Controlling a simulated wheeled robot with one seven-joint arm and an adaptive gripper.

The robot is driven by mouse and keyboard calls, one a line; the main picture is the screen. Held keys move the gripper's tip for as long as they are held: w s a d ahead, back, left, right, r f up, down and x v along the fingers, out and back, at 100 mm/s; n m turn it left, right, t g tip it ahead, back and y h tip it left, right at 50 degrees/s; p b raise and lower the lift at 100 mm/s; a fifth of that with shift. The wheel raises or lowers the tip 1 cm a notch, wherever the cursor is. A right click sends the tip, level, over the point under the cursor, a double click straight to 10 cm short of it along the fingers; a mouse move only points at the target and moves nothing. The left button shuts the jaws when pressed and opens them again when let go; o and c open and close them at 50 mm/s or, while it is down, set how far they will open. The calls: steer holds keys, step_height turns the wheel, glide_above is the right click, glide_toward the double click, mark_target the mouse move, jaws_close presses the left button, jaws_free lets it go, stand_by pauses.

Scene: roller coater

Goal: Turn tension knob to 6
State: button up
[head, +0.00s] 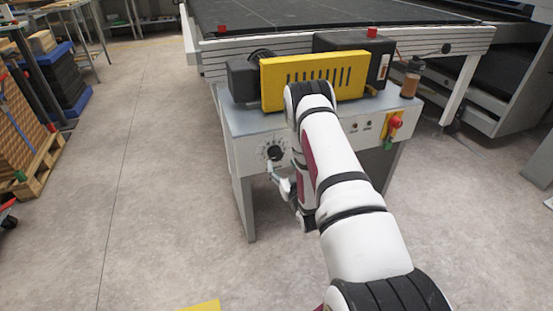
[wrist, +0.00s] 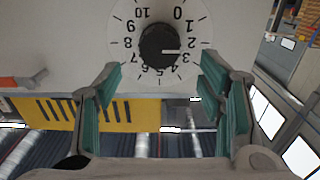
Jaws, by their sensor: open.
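The tension knob (wrist: 160,46) is a round black knob on a white dial numbered 0 to 10. Its white mark points between 2 and 3. The dial appears upside down in the wrist view. In the head view the knob (head: 274,152) sits on the left of the machine's front panel. My gripper (wrist: 158,74) is open, with its green-padded fingers on either side below the knob in the wrist view, apart from it. In the head view my gripper (head: 279,176) is just in front of and below the knob, partly hidden by my arm.
A yellow slotted cover (head: 272,82) sits on top of the machine. A red emergency button (head: 396,122) and small panel buttons are at the right of the front panel. A pallet with stacked goods (head: 25,140) stands at the left. The floor before the machine is clear.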

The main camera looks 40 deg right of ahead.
mark_target(277, 156)
steer(key=shift+b+x, duration=0.5)
steer(key=shift+x, duration=2.6)
steer(key=c, duration=1.1)
